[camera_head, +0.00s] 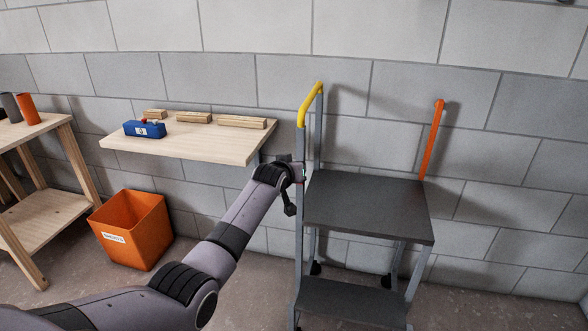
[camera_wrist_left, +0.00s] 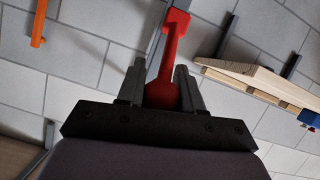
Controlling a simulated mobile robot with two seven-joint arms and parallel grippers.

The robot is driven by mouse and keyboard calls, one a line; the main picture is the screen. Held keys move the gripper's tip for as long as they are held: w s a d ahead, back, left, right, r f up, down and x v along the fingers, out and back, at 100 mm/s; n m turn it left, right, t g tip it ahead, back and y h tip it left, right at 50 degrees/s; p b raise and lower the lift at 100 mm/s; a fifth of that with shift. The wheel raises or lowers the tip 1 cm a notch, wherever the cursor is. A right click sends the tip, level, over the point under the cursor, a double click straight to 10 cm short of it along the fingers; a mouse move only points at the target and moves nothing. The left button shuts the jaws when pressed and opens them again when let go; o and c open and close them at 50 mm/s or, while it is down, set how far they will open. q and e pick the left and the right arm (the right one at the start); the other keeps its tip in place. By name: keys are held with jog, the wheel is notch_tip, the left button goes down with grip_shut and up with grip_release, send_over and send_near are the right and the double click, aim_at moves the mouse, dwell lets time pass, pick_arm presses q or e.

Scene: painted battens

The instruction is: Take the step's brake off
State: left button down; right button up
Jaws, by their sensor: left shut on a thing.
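The step (camera_head: 368,205) stands against the wall, with dark treads, grey legs and a yellow handrail (camera_head: 311,103) on its left. An upright orange bar (camera_head: 432,140) with a rounded top is at its right rear; it also shows in the left wrist view (camera_wrist_left: 39,22). My left gripper (camera_head: 298,172) is at the step's left post, below the handrail. In the left wrist view it is shut on a red lever-like part (camera_wrist_left: 170,58), which runs out from between the fingers to a blocky end. In the head view this part is mostly hidden. My right gripper is not in view.
An orange bin (camera_head: 132,230) stands on the floor below. A wooden bench (camera_head: 30,135) is at far left. The floor right of the step is clear.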

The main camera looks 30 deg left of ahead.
pick_arm(q)
jog(key=c, duration=1.1)
grip_release()
jog(key=shift+a+r, duration=0.15)
jog(key=shift+c, duration=0.2)
jog(key=o, duration=0.4)
jog(key=shift+c, duration=0.2)
jog(key=shift+s, duration=0.15)
jog(key=p+v, duration=0.1)
jog(key=v, duration=0.5)
jog(key=shift+s, duration=0.35)
jog(key=shift+r, duration=0.15)
